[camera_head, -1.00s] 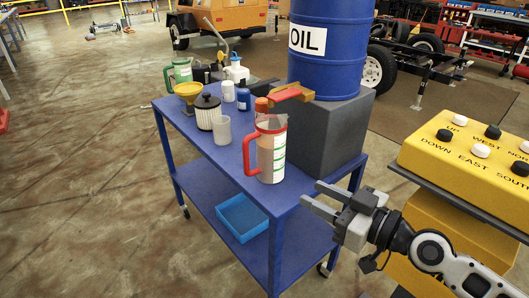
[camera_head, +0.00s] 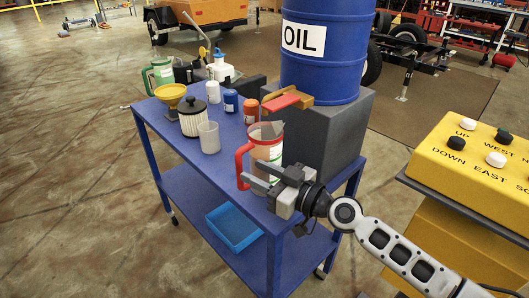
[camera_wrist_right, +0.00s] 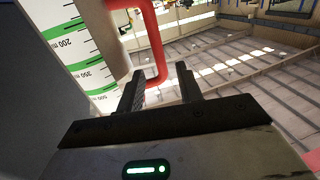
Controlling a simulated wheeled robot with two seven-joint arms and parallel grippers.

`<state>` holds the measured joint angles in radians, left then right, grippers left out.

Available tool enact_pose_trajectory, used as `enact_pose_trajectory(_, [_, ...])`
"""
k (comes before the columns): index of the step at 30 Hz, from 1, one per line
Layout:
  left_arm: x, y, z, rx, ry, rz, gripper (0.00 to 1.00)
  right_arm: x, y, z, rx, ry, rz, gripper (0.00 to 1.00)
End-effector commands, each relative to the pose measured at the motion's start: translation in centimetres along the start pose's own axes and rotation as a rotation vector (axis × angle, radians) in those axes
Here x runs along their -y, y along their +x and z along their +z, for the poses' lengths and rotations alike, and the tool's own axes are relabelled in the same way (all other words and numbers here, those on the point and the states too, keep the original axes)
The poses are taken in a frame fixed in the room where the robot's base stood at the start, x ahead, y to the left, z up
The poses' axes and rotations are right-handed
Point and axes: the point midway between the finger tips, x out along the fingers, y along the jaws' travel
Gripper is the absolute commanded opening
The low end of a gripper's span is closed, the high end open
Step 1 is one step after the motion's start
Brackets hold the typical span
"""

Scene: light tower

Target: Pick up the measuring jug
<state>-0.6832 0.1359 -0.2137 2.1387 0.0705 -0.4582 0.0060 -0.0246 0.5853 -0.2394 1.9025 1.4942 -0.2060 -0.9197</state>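The measuring jug (camera_head: 265,150) is clear with a red rim, a red handle (camera_head: 241,165) and green scale marks. It stands upright on the blue cart's top (camera_head: 222,162), near the front right edge. My right gripper (camera_head: 259,178) is in front of the jug and hides its lower part. In the right wrist view my two fingers (camera_wrist_right: 160,75) are apart, with the lower bend of the red handle (camera_wrist_right: 155,45) between or just beyond their tips. The jug's wall with its scale (camera_wrist_right: 82,55) is left of the fingers. My left gripper is out of view.
A grey block (camera_head: 322,130) with a blue oil drum (camera_head: 320,60) stands right behind the jug. A white cup (camera_head: 209,138), a filter (camera_head: 193,118) and a green-handled jug (camera_head: 160,73) stand to the left. A yellow control box (camera_head: 470,165) is at right.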

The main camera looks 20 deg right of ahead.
Motion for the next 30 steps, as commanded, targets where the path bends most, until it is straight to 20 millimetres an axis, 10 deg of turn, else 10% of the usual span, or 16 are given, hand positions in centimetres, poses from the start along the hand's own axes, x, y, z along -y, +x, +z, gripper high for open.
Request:
enact_pose_trajectory(23, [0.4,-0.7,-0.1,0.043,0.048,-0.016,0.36,0.1,5.7,-0.7,0.001,0.001,-0.002,0.36])
enact_pose_trajectory(27, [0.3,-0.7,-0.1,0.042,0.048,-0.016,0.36,0.1,5.7,-0.7,0.001,0.001,-0.001,0.0])
enact_pose_trajectory(30, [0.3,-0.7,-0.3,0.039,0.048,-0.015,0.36,0.1,5.7,-0.7,0.001,0.001,-0.001,0.0])
